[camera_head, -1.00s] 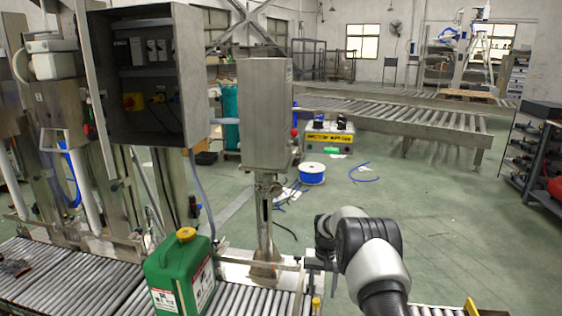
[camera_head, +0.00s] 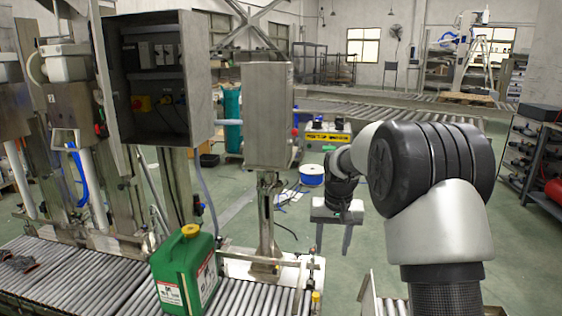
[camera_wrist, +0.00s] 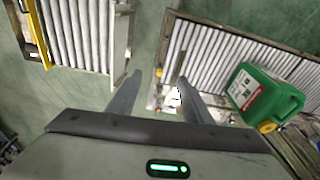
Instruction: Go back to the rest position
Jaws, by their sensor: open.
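My gripper (camera_head: 333,236) hangs with its fingers pointing down, to the right of the steel post and above the floor by the conveyor's end. It is open, with nothing between the fingers. In the wrist view its two fingers (camera_wrist: 154,98) stand apart, with the conveyor end and a white patch seen beyond them. A green jerrycan (camera_head: 184,268) with a yellow cap stands upright on the roller conveyor (camera_head: 95,272), left of and apart from my gripper. The jerrycan also shows at the right of the wrist view (camera_wrist: 262,92).
An open control cabinet (camera_head: 160,80) and a closed steel box (camera_head: 268,115) on a post stand behind the jerrycan. Another roller section (camera_wrist: 85,35) shows at the wrist view's upper left. A blue spool (camera_head: 311,175) lies on the floor. A shelf rack (camera_head: 535,160) stands far right.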

